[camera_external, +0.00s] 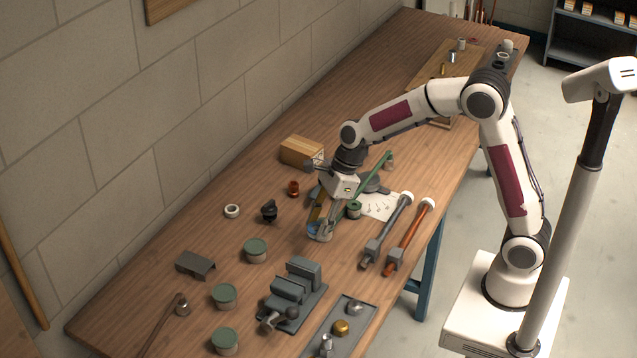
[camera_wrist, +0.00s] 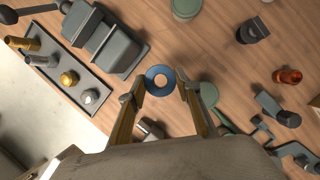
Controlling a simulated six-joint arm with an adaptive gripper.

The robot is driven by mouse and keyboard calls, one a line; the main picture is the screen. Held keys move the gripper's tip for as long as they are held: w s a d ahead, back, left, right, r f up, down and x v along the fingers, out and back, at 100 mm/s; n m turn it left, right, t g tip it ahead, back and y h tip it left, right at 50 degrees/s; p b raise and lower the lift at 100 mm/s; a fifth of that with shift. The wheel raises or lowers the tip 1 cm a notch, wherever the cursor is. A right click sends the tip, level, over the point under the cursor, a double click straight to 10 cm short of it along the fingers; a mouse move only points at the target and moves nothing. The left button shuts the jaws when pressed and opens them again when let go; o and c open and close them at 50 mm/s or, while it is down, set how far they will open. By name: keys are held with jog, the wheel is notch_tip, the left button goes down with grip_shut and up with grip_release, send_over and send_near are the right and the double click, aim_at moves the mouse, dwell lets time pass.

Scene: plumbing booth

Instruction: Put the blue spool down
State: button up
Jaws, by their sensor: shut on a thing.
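The blue spool (camera_wrist: 160,81) shows in the wrist view as a blue ring with a pale centre, between the fingertips of my gripper (camera_wrist: 160,88). In the external view the blue spool (camera_external: 313,228) is mostly hidden by the fingers. My gripper (camera_external: 320,232) points down over the middle of the wooden table and is shut on the spool. Whether the spool touches the tabletop or hangs just above it, I cannot tell.
A grey vise (camera_external: 291,289) and a metal tray (camera_external: 338,330) stand toward the front. Several green-lidded tins (camera_external: 255,250) lie left of the gripper. Two pipe wrenches (camera_external: 400,240) lie to the right. Bare wood (camera_external: 215,250) shows between a white ring (camera_external: 232,211) and the tins.

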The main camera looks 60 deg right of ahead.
jog(key=s+d+m+t+h, duration=0.1)
jog(key=s+d+m, duration=0.15)
jog(key=d, duration=1.05)
jog(key=s+d+m+h, duration=0.1)
jog(key=d+m, duration=0.2)
jog(key=d, duration=1)
jog(key=s+d+m+t+h, duration=0.1)
jog(key=s+d+m, duration=0.15)
jog(key=d, duration=1.05)
jog(key=s+d+m+h, duration=0.1)
jog(key=s+d+m, duration=0.4)
jog(key=s+d, duration=0.3)
jog(key=d, duration=0.4)
jog(key=shift+d+r+g, duration=0.15)
jog(key=shift+d+g, duration=0.15)
jog(key=shift+d, duration=0.1)
jog(key=shift+s, duration=0.1)
jog(key=shift+f, duration=3.1)
jog(key=shift+f, duration=1.9)
